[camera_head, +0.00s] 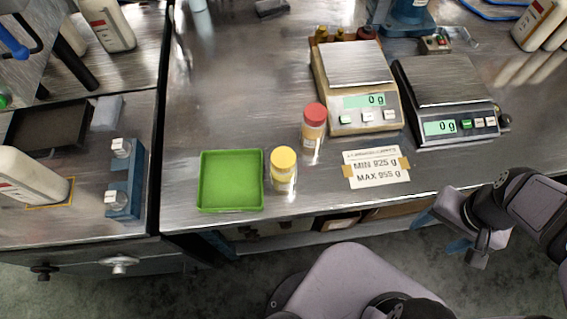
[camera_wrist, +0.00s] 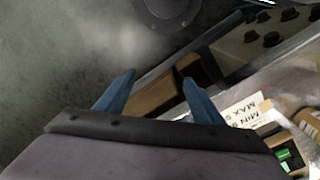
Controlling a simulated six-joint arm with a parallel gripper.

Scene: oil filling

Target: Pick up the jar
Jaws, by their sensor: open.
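Two small jars stand upright on the metal bench in the head view. One jar with a yellow lid (camera_head: 284,161) is just right of a green tray. The other jar with a red lid (camera_head: 314,118) is behind it and to the right, beside the beige scale. My gripper (camera_head: 468,252) is at the right, by the bench's front edge and well away from both jars. In the wrist view my gripper (camera_wrist: 158,79) shows two blue fingers spread apart with nothing between them.
The green tray (camera_head: 231,181) is empty. A beige scale (camera_head: 362,83) and a dark scale (camera_head: 446,99) both read 0 g. A MIN/MAX label (camera_head: 376,168) lies in front of them. A blue rack (camera_head: 125,180) is on the left bench. The bench behind the tray is clear.

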